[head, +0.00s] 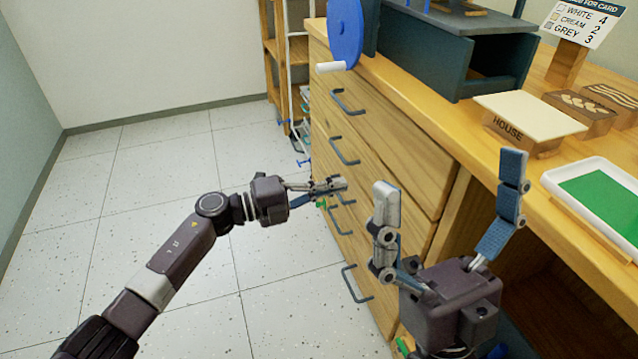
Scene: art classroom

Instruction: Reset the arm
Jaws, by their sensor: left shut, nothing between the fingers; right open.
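My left arm comes in from the lower left. Its gripper (334,185) is shut and empty, pointing right, in front of the drawer fronts. My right gripper (448,190) stands upright near the bench's front edge. Its two fingers are wide apart with nothing between them. The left gripper's fingertips appear close to a drawer handle in the picture; I cannot tell whether they touch it.
The wooden bench (464,125) has drawers with grey handles (345,150). On it are a dark press with a blue wheel (345,33), a block marked HOUSE (510,128), carved blocks (578,108), a green-filled tray (558,188) and a card sign (583,22). Left floor is clear.

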